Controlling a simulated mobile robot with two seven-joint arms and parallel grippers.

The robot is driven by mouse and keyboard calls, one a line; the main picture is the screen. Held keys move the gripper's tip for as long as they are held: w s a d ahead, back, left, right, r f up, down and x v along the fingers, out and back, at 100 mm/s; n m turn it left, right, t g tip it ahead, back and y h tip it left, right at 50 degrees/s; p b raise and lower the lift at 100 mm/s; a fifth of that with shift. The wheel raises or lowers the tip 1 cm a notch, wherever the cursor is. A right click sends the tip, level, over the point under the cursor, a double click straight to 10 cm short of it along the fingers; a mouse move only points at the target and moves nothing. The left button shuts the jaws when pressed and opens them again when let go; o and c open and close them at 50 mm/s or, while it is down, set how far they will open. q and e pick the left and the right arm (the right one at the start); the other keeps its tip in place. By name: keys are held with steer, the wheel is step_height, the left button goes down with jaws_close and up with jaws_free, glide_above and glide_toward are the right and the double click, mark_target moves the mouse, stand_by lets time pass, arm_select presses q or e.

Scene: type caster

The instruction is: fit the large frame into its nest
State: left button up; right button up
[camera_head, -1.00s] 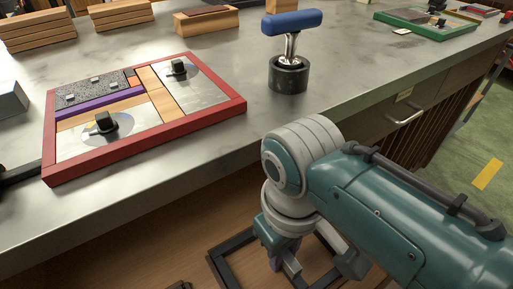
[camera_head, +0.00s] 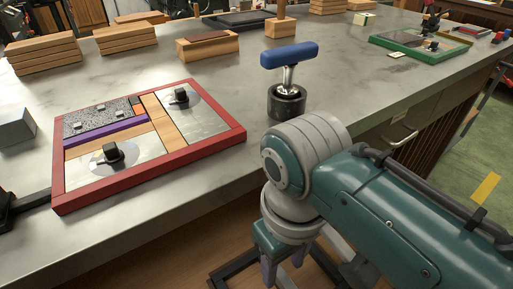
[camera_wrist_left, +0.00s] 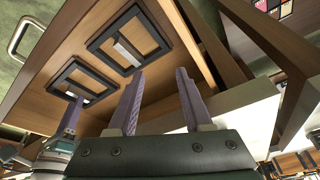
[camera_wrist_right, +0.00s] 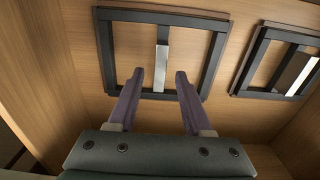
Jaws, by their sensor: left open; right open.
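Two dark rectangular frames, each with a pale metal bar across the middle, lie on a wooden surface below the worktop. One frame (camera_wrist_right: 102,50) is just beyond my right gripper (camera_wrist_right: 158,76); the other frame (camera_wrist_right: 243,68) lies to its right. Both show in the left wrist view, one upper (camera_wrist_left: 101,38) and one lower left (camera_wrist_left: 62,71). I cannot tell which is the large one. My right gripper is open and empty, its fingers pointing down in the head view (camera_head: 283,268). My left gripper (camera_wrist_left: 157,82) is open and empty. I cannot identify the nest.
A red-rimmed tray (camera_head: 150,172) with fitted pieces sits on the grey worktop (camera_head: 340,60). A blue-handled tool (camera_head: 290,55) stands right of it. Wooden blocks (camera_head: 208,46) lie behind and a green-rimmed tray (camera_head: 385,42) lies far right. Wooden walls enclose the frames' space.

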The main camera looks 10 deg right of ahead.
mark_target(283, 275)
step_height(283, 275, up, 8)
steer(key=f+p, duration=0.1)
steer(key=p, duration=0.1)
steer(key=s+d+r+m+t, duration=0.2)
steer(key=s+d+r, duration=0.4)
steer(key=s+d, duration=0.3)
steer(key=s+t, duration=0.1)
steer(key=s, duration=0.2)
steer(key=shift+d+t, duration=0.15)
steer(key=shift+t, duration=0.15)
steer(key=shift+s, duration=0.1)
